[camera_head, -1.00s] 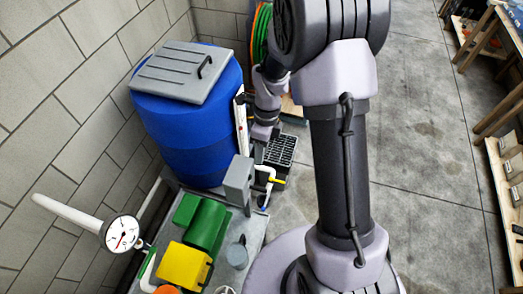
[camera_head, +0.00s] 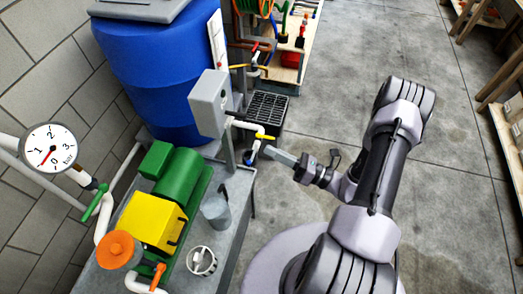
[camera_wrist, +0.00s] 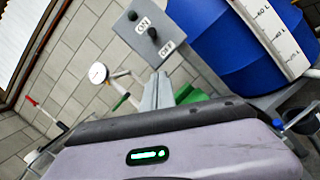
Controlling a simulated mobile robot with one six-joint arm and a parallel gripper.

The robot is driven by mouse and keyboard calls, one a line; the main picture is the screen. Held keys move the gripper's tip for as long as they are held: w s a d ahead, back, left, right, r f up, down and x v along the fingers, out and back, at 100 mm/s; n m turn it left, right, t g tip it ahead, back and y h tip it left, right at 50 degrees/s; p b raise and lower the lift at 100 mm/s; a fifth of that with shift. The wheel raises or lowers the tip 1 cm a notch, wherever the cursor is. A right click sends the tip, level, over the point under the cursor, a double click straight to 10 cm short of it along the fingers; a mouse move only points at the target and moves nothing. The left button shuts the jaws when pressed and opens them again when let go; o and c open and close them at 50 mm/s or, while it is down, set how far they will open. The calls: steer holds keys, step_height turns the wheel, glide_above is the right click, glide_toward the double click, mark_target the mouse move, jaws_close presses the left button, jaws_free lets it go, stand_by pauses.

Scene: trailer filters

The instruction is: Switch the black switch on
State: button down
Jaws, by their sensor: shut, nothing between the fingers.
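The grey switch box (camera_head: 209,103) stands on a post at the bench edge. In the head view its labelled face is hidden. The wrist view shows the face of this box (camera_wrist: 150,12) tilted, with ON and OFF labels. Two small dark round parts are on it: one (camera_wrist: 132,15) by the ON label and one (camera_wrist: 153,33) between the labels. I cannot tell which is the black switch or its setting. My gripper (camera_head: 270,151) is shut and empty, to the right of and below the box, apart from it. Its grey fingers (camera_wrist: 158,90) point toward the box in the wrist view.
A blue barrel (camera_head: 158,85) stands behind the box. The bench holds a green pump (camera_head: 183,178), a yellow block (camera_head: 152,220) and a grey cup (camera_head: 215,211). White piping with a yellow-handled valve (camera_head: 264,137) lies between box and gripper. Open floor is on the right.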

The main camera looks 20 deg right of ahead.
mark_target(236, 114)
steer(key=w+a+r+b, duration=0.1)
steer(key=w+a+r, duration=0.4)
steer(key=w, duration=0.3)
steer(key=shift+a+b, duration=0.2)
steer(key=shift+b, duration=0.2)
steer(key=shift+r, duration=0.15)
steer(key=r+p, duration=0.2)
steer(key=shift+d+r, duration=0.2)
steer(key=shift+r, duration=0.2)
